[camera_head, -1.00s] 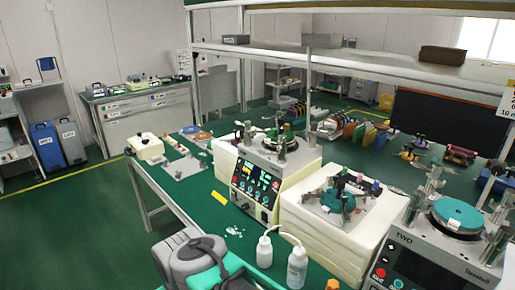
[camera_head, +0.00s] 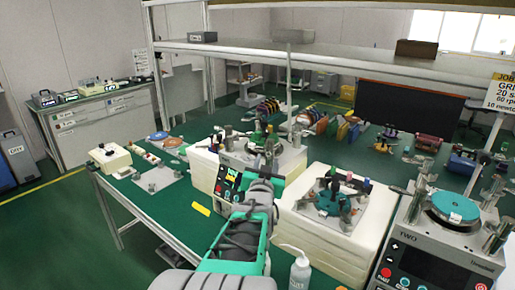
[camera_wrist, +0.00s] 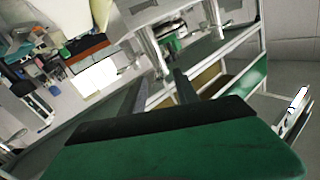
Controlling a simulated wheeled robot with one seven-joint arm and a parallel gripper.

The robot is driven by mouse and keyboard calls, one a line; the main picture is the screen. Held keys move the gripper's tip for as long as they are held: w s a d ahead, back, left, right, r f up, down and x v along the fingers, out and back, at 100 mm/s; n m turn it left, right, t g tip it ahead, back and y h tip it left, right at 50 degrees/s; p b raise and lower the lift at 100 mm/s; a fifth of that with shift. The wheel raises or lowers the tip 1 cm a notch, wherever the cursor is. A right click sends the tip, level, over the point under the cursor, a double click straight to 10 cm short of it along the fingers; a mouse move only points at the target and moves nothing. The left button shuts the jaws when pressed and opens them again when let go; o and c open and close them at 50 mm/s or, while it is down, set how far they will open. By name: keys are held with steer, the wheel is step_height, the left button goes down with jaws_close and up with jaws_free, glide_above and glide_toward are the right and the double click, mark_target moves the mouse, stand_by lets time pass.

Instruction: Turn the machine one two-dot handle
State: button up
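Machine one is most likely the cream lapping machine (camera_head: 230,180) with a dark panel of coloured buttons, in the middle of the head view. Metal posts and green, red and dark knobs stand on its top; dots on a handle are too small to make out. My arm covers the right part of its front. My gripper (camera_wrist: 160,90) shows two dark fingers apart with nothing between them in the wrist view. In the head view its tips are hard to tell from the machine's metal parts, so contact cannot be judged.
A second cream machine with a teal plate (camera_head: 330,200) stands right of it, then the machine marked TWO (camera_head: 425,262). A white bottle (camera_head: 299,272) stands in front. A shelf (camera_head: 340,60) crosses above the green bench. Left of machine one lie small parts and a cream box (camera_head: 109,158).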

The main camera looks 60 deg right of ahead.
mark_target(270, 149)
steer(key=shift+d+r, duration=0.2)
steer(key=shift+d, duration=0.15)
steer(key=p+x, duration=0.1)
steer(key=x, duration=0.6)
steer(key=shift+f+p, duration=0.1)
steer(key=shift+p, duration=0.3)
steer(key=shift+c, duration=0.4)
jaws_close()
